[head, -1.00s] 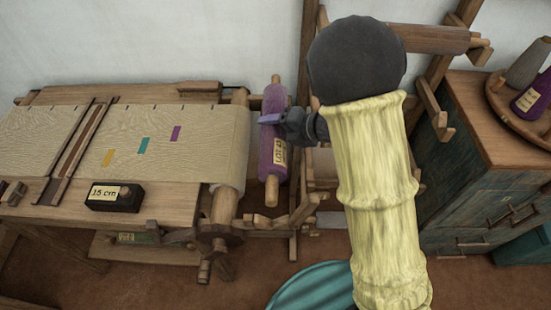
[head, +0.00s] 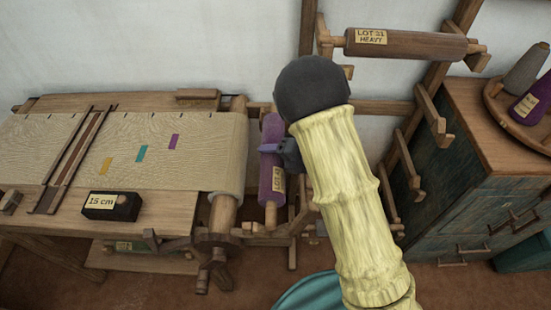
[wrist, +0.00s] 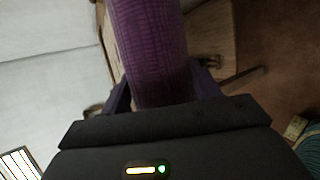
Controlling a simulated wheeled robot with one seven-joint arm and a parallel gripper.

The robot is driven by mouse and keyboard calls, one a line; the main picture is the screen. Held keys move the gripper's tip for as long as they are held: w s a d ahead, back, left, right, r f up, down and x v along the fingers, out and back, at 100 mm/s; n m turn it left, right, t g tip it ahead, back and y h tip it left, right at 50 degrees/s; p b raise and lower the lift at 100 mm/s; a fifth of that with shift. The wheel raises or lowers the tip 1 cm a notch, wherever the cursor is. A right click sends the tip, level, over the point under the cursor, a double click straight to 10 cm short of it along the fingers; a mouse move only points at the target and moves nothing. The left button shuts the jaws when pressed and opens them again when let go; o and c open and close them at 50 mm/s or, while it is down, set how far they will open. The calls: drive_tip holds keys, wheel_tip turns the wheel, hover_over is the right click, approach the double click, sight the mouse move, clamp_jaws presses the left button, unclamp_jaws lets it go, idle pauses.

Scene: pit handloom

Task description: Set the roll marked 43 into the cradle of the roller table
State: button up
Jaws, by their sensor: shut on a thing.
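The purple roll (head: 266,187) stands out at the right end of the table with cloth. Its label is partly legible and seems to read LOT 43. My gripper (head: 268,149) is shut on the roll, and the roll fills the space between the fingers in the wrist view (wrist: 150,55). The roller table (head: 150,195) carries a pale cloth that wraps down over its right end. Wooden arms (head: 252,228) stick out there, close to the roll's lower end. I cannot tell whether the roll touches them.
A brown roll (head: 405,44) marked LOT 31 HEAVY lies on the wall rack (head: 432,110). A black block (head: 110,206) marked 15 cm sits on the table. A drawer cabinet (head: 490,190) with a tray of cones (head: 527,70) stands at right. A teal round thing (head: 308,292) is on the floor.

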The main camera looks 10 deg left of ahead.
drive_tip(key=shift+f, duration=0.55)
drive_tip(key=shift+f+b, duration=0.3)
drive_tip(key=shift+b, duration=0.1)
drive_tip(key=shift+s+f, duration=0.15)
drive_tip(key=shift+f, duration=0.1)
drive_tip(key=o, duration=1.4)
drive_tip(key=shift+f, duration=0.1)
drive_tip(key=shift+o, duration=0.2)
